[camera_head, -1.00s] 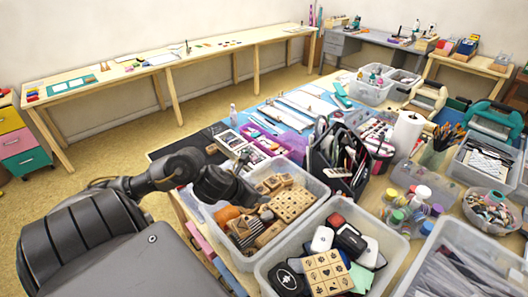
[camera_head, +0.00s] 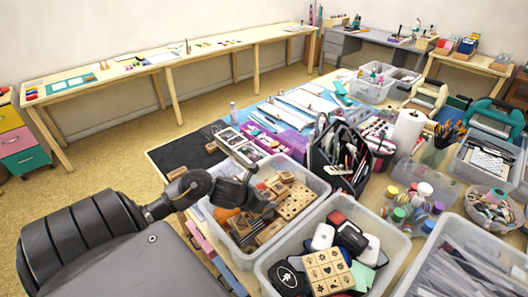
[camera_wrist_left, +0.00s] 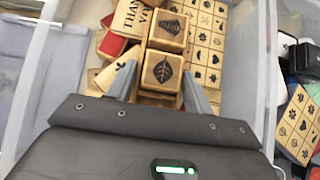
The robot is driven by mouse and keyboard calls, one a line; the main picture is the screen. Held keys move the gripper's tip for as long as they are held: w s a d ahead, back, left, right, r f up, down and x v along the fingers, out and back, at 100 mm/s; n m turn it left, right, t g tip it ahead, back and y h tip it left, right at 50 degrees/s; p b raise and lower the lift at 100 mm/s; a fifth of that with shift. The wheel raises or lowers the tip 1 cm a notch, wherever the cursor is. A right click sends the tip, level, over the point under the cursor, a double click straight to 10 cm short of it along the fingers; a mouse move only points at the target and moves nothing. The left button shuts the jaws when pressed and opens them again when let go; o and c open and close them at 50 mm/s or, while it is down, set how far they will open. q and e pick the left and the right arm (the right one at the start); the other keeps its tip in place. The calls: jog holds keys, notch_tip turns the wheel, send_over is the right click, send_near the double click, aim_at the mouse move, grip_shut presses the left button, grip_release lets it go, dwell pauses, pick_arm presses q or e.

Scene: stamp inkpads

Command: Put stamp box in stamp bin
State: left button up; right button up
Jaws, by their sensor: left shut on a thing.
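A light wooden stamp box with a dark leaf print (camera_wrist_left: 162,70) sits between the two fingers of my left gripper (camera_wrist_left: 160,88) in the left wrist view. The gripper is shut on it. In the head view my left gripper (camera_head: 262,207) is over the left side of the clear stamp bin (camera_head: 312,178). The bin holds several wooden stamps, including a large block with rows of prints (camera_head: 296,200). In the wrist view another wooden stamp (camera_wrist_left: 168,30) lies just beyond the held one. I cannot tell whether the held box touches the stamps below. My right gripper is out of view.
A second clear bin (camera_head: 398,245) with black, white and red inkpads stands at the front right. A black tool caddy (camera_head: 320,165) and a paper roll (camera_head: 408,130) stand behind the stamp bin. The table is crowded; the dark mat (camera_head: 180,155) at left has bare room.

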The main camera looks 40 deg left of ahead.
pick_arm(q)
jog(key=shift+f, duration=0.15)
jog(key=o, duration=1.1)
jog(key=shift+s+r, duration=0.1)
jog(key=shift+r, duration=0.25)
jog(key=p+v, duration=0.1)
jog(key=v, duration=1)
jog(key=shift+s+r, duration=0.2)
jog(key=shift+s, duration=0.05)
